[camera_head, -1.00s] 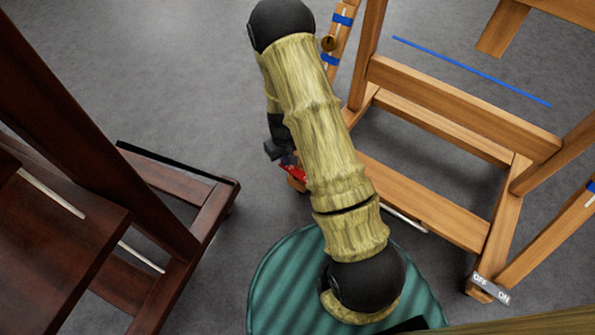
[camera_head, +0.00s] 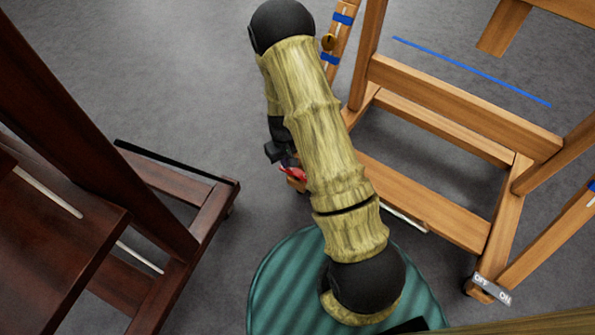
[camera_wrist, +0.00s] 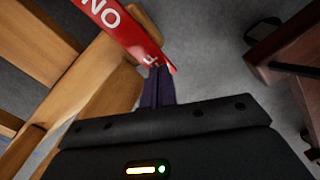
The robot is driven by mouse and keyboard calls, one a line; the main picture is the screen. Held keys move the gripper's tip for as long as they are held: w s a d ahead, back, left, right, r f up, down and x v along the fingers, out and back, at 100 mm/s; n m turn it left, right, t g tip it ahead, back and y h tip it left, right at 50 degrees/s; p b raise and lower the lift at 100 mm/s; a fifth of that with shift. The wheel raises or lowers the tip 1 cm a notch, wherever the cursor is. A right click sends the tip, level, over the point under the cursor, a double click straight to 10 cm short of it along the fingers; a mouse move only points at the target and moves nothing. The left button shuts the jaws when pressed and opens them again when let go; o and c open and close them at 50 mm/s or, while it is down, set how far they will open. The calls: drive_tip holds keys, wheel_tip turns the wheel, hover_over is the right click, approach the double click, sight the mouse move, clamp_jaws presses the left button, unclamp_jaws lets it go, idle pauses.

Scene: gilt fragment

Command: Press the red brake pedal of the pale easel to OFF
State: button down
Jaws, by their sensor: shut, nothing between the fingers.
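The pale easel (camera_head: 430,205) of light wood stands at the right in the head view. Its red brake pedal (camera_head: 292,174) shows at the easel's near left foot, partly hidden by my arm. In the wrist view the red pedal (camera_wrist: 120,30) carries white lettering: "ON" at the upper left and part of another word at its lower right end. My gripper (camera_wrist: 158,76) is shut and empty. Its dark purple fingertips overlap that lower right end in the picture; whether they touch it I cannot tell. In the head view my gripper (camera_head: 277,155) is just above the pedal.
A dark red-brown easel (camera_head: 205,215) stands at the left, with grey floor between the two. A grey pedal (camera_head: 490,289) marked OFF and ON sits on the pale easel's near right foot.

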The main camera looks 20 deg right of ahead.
wheel_tip(320, 180, up, 7)
drive_tip(key=p, duration=0.7)
idle(0.3)
drive_tip(key=shift+r, duration=0.1)
idle(0.3)
drive_tip(key=s+r+m+t+p, duration=0.1)
drive_tip(key=s+r+p, duration=0.4)
drive_tip(key=r, duration=0.9)
drive_tip(key=s+r+m+t+p, duration=0.1)
drive_tip(key=s+r+p, duration=0.4)
drive_tip(key=r, duration=0.8)
drive_tip(key=s+r+t+p, duration=0.1)
drive_tip(key=s+r+p, duration=0.4)
drive_tip(key=r, duration=0.9)
wheel_tip(320, 180, up, 37)
drive_tip(key=p, duration=3.7)
drive_tip(key=shift+w, duration=0.3)
drive_tip(key=shift+d, duration=0.15)
